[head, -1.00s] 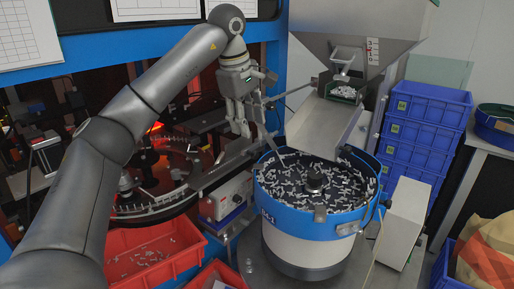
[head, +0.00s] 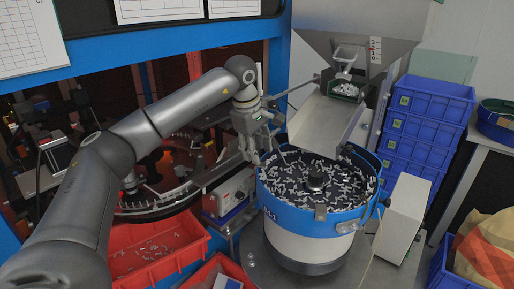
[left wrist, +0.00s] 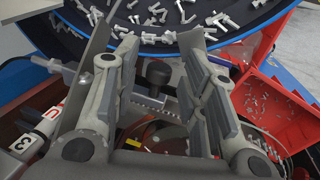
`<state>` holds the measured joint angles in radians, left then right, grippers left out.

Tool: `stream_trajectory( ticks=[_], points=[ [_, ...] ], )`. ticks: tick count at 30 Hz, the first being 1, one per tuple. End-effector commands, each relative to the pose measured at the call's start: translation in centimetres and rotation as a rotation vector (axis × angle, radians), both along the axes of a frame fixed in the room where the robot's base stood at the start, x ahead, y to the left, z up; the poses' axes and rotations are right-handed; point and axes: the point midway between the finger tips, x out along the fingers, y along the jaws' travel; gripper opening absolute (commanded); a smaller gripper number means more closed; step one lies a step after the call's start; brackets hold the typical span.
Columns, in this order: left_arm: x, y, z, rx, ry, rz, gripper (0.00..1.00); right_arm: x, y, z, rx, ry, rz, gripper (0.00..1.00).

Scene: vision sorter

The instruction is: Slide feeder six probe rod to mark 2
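My left gripper (head: 251,152) is low beside the left rim of the blue bowl feeder (head: 318,222). In the left wrist view, my left gripper (left wrist: 158,48) is open, with one finger on each side of a black knob (left wrist: 158,73). The knob stands over a toothed or graduated strip (left wrist: 155,104); I cannot tell whether the fingers touch it. I cannot tell for certain which part is the probe rod, and mark 2 is not readable. My right gripper is not in view.
A steel hopper and chute (head: 322,122) stand above the bowl, which holds many small white parts. A red bin (head: 150,255) lies front left. A control box (head: 228,194) is just below the gripper. Blue crates (head: 425,120) are stacked at right.

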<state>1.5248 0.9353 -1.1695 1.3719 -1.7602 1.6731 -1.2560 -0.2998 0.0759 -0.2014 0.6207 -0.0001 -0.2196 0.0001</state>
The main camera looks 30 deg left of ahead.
Motion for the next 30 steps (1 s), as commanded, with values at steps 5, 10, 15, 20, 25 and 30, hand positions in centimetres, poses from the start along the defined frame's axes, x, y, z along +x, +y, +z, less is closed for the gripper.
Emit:
stream_trajectory(
  ticks=[5,10,15,20,25,30],
  points=[
    [0.0,0.0,0.0,0.000,0.000,0.000,0.12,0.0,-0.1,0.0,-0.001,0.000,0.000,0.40],
    [0.0,0.0,0.0,0.000,0.000,0.000,0.00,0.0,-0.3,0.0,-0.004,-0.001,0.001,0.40],
    [0.0,0.0,0.1,-0.001,0.000,0.000,0.00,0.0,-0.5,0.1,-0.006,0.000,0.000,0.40],
    [-0.1,0.0,1.9,-0.001,-0.003,0.000,0.00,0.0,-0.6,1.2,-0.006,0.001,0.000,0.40],
    [-0.2,0.0,3.4,-0.001,-0.004,0.000,0.00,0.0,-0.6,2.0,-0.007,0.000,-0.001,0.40],
    [-0.2,0.0,3.1,-0.001,-0.001,0.000,0.00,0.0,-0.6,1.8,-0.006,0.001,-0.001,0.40]
  ],
)
